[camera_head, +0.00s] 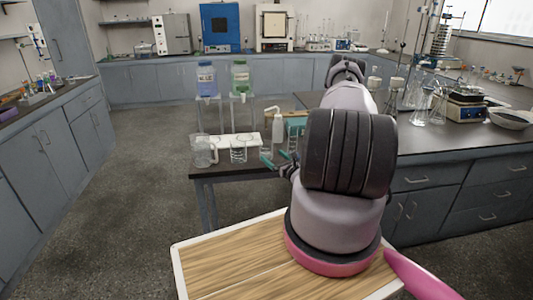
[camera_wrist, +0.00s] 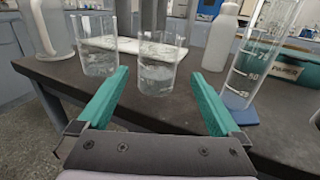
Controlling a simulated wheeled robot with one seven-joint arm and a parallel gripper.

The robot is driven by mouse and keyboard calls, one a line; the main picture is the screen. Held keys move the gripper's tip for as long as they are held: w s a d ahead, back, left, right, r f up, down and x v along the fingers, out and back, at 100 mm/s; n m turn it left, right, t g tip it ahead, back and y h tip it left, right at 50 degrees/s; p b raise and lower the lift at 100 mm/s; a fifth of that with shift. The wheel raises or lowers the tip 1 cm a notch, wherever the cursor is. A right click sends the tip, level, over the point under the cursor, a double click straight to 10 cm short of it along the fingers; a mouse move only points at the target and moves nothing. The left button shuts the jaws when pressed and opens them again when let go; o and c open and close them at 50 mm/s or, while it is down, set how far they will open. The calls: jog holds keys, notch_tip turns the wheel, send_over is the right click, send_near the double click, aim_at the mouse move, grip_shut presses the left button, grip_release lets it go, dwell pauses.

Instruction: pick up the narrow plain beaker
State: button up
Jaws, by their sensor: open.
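A narrow clear glass beaker (camera_wrist: 158,72) stands upright on the dark bench edge, straight ahead of my gripper (camera_wrist: 161,78) in the wrist view. It holds some clear liquid, and I see no clear markings on it. In the head view this beaker (camera_head: 265,147) is partly behind my gripper (camera_head: 279,161). My gripper is open, its two teal fingers apart and pointing towards the beaker, with nothing held. A second, wider-looking beaker (camera_wrist: 96,58) stands to the left; it also shows in the head view (camera_head: 238,153).
A graduated cylinder (camera_wrist: 258,60) on a blue base stands close on the right. A white wash bottle (camera_wrist: 220,40) stands behind. A clear jug (camera_head: 203,152) is at the far left of the bench end. A teal box (camera_wrist: 285,80) lies right of the cylinder.

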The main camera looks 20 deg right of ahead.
aim_at(263, 149)
jog(key=shift+w+a, duration=0.15)
jog(key=shift+w, duration=1.1)
jog(key=w, duration=0.3)
jog(key=w+a, duration=0.1)
jog(key=w, duration=0.1)
jog(key=shift+w, duration=0.35)
jog(key=c, duration=1.5)
jog(key=shift+r, duration=0.2)
